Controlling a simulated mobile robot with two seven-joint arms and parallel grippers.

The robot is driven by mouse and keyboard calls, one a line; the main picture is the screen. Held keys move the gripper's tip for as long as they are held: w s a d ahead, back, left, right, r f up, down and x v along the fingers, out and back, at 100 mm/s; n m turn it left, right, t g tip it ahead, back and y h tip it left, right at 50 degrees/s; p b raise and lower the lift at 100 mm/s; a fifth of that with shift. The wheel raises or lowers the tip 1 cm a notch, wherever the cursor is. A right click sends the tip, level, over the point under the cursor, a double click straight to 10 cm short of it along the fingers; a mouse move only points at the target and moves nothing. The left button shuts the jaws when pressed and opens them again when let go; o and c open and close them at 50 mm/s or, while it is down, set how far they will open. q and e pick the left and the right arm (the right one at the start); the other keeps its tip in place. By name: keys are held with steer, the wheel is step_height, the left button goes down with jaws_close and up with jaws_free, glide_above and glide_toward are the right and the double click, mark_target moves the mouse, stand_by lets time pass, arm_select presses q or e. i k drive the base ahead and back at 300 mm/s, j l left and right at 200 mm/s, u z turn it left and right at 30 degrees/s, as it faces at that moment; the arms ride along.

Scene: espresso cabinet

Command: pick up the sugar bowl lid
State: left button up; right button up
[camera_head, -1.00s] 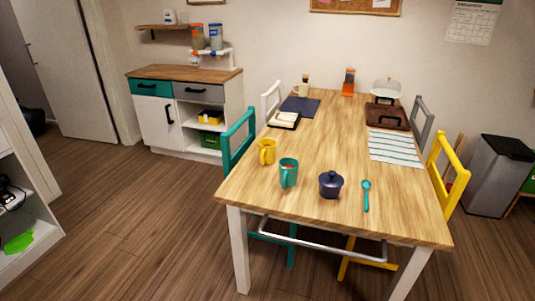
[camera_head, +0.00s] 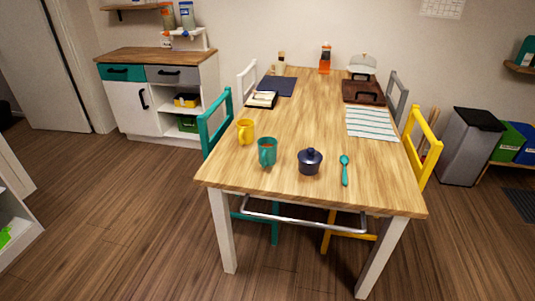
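A dark blue sugar bowl (camera_head: 310,165) stands upright near the front edge of the wooden table (camera_head: 285,125). Its dark blue lid (camera_head: 310,154), with a small knob on top, sits on the bowl. A teal mug (camera_head: 267,152) stands to the left of the bowl, and a teal spoon (camera_head: 345,170) lies to its right. Neither of my grippers is in view.
A yellow mug (camera_head: 246,132) stands left of the teal mug. A striped placemat (camera_head: 371,123) lies at the right. A teal chair (camera_head: 216,122) and a yellow chair (camera_head: 423,148) flank the table. The floor in front is clear.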

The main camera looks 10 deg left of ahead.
mark_target(309, 156)
steer(key=i+j+z, duration=0.1)
steer(key=j, duration=0.25)
steer(key=i+j+z, duration=0.1)
steer(key=i+j, duration=0.15)
steer(key=j, duration=0.15)
steer(key=i+j+z, duration=0.1)
steer(key=j, duration=0.3)
steer(key=i+j+z, duration=0.1)
steer(key=i+j, duration=0.15)
steer(key=j, duration=0.15)
steer(key=i+j+z, duration=0.1)
steer(key=j, duration=0.3)
steer(key=i+j+z, duration=0.15)
steer(key=j, duration=0.25)
steer(key=i+j+z, duration=0.1)
steer(key=j, duration=0.35)
